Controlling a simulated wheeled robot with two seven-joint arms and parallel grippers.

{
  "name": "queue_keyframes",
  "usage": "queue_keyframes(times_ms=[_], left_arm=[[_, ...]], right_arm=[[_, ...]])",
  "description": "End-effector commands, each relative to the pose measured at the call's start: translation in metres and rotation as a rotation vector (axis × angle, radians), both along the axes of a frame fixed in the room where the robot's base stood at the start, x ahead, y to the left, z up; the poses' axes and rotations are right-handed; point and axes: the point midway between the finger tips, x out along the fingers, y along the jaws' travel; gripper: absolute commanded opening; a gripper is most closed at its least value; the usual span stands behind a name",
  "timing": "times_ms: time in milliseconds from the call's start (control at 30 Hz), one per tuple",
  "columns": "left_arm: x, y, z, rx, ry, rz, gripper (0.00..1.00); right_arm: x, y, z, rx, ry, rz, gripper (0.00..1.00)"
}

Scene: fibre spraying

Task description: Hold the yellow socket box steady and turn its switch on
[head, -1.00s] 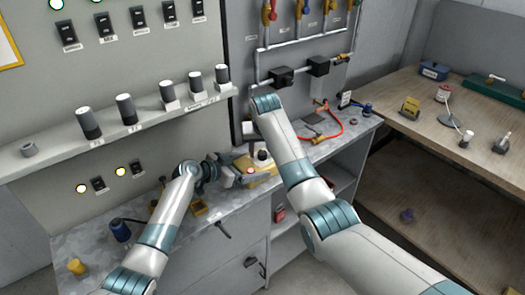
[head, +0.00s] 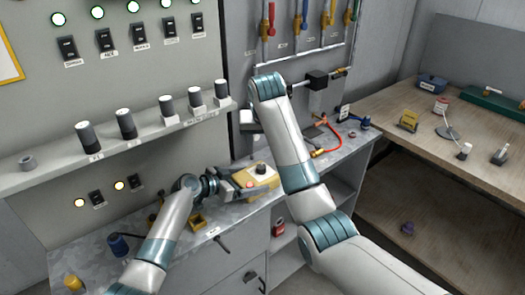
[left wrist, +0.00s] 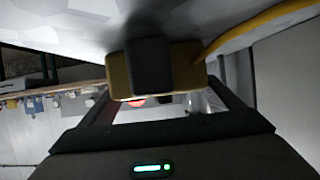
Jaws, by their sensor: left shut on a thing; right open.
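The yellow socket box (head: 268,181) lies on the grey bench in the head view, with a pale round piece on top. A small red patch shows on its near left side. My left gripper (head: 240,182) is shut on the box from the left. In the left wrist view the yellow box (left wrist: 118,76) sits between the fingers, with a dark block across its middle and a red spot below. My right gripper (head: 246,121) is above the box, clear of it, and open; its fingers are hard to make out. I cannot tell the switch's position.
A shelf (head: 60,162) with several dark cylinders runs along the wall panel. A red hose (head: 330,140) lies on the bench to the right. A wooden table (head: 430,125) with small items stands at the far right. A yellow cable (left wrist: 245,30) leaves the box.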

Motion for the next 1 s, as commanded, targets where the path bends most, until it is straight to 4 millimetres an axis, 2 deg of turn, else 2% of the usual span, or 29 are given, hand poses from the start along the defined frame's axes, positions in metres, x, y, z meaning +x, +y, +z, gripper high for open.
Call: queue_keyframes(times_ms=[367,400,433,467,767,1000], left_arm=[[0.0,0.0,0.0,0.0,0.0,0.0,0.45],[0.0,0.0,0.0,0.0,0.0,0.0,0.91],[0.0,0.0,0.0,0.0,0.0,0.0,0.98],[0.0,0.0,0.0,0.0,0.0,0.0,1.0],[-0.001,0.001,0.001,0.0,0.0,0.0,1.0],[-0.008,0.013,0.006,0.002,-0.002,0.001,1.0]], right_arm=[[-0.001,0.0,0.001,0.0,0.0,0.0,0.45],[0.0,0.0,0.001,0.0,0.0,0.0,0.45],[0.0,0.0,0.001,0.0,0.0,0.0,0.45],[0.0,0.0,0.001,0.0,0.0,0.0,0.45],[-0.001,0.0,0.001,0.0,0.0,0.0,0.45],[-0.001,0.0,0.001,0.0,0.0,0.0,0.45]])
